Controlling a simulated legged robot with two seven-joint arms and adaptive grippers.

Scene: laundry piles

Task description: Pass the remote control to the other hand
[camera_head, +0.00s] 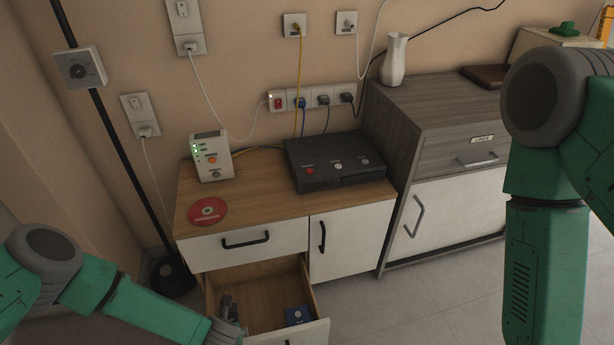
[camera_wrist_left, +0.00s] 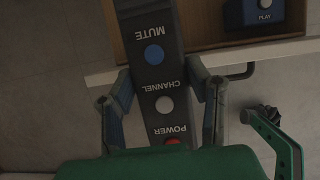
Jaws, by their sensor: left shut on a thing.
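The remote control (camera_wrist_left: 158,75) is a dark bar with a blue MUTE button, a white CHANNEL button and a red POWER button. In the left wrist view it lies between the two fingers of my left gripper (camera_wrist_left: 163,100), which is shut on it. In the head view my left gripper (camera_head: 228,322) is at the bottom, over the left part of the open drawer, with the dark remote partly visible. My right arm comes down at the right, its gripper out of the head view. A green finger-like part (camera_wrist_left: 278,142) at the left wrist view's right edge may be my right gripper; its opening is unclear.
The open drawer (camera_head: 268,275) holds a blue PLAY box (camera_head: 297,316). Above it, the wooden cabinet top carries a white device (camera_head: 211,157), a red disc (camera_head: 207,211) and a black box (camera_head: 334,162). A grey cabinet (camera_head: 430,140) stands right. Floor is clear below it.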

